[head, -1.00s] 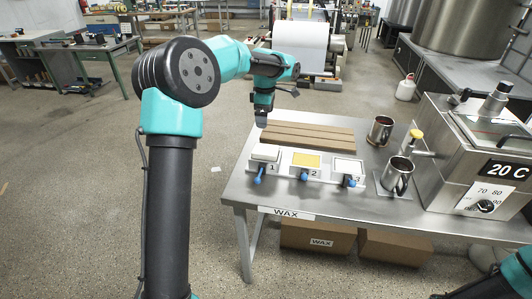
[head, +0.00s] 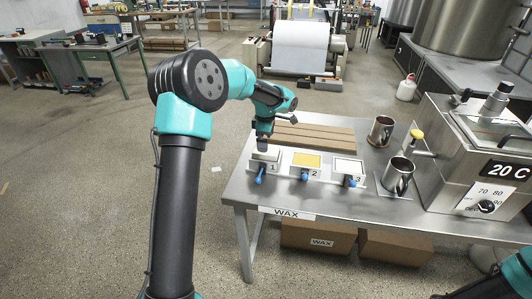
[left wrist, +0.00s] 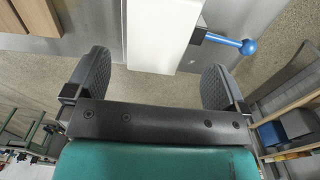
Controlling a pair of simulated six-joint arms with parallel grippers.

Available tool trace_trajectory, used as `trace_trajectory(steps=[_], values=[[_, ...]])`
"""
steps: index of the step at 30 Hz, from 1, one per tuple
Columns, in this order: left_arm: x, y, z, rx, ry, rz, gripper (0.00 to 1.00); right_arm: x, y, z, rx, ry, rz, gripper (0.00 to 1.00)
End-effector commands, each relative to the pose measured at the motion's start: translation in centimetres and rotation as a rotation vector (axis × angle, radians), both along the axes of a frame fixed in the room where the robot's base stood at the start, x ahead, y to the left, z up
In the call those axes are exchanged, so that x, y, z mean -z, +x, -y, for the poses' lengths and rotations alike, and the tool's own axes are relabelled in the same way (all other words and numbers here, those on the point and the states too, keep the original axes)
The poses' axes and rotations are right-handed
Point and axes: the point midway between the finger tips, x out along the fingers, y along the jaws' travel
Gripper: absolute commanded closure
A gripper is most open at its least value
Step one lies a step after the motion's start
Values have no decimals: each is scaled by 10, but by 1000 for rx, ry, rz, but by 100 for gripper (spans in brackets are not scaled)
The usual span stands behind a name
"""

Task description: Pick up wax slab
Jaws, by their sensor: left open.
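Station 1 (head: 271,168) bears a pale block top, station 2 (head: 303,175) a yellow slab (head: 306,160), and station 3 (head: 347,180) a white top. I cannot tell for sure which is the wax slab. My left gripper (head: 262,146) is open, pointing down just above the far side of station 1. In the left wrist view its fingers (left wrist: 155,80) are spread and empty, with the white block (left wrist: 158,30) ahead between them. My right gripper is out of view.
A brown ridged board (head: 318,137) lies behind the stations. Two metal mugs (head: 381,131) (head: 397,176) stand to the right, before a steel machine (head: 455,160) reading 20 C. Cardboard boxes (head: 315,238) sit below the table.

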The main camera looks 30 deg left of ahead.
Motion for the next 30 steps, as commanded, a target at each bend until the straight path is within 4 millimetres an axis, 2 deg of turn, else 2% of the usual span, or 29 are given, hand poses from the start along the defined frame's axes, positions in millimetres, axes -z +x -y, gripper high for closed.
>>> trace_trajectory(steps=[5, 15, 30], values=[[10, 1, 0, 0, 0, -1, 0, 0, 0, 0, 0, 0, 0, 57], [50, 3, 0, 0, 0, -1, 0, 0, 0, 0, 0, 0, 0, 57], [52, 3, 0, 0, 0, 0, 0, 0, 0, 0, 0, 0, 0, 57]])
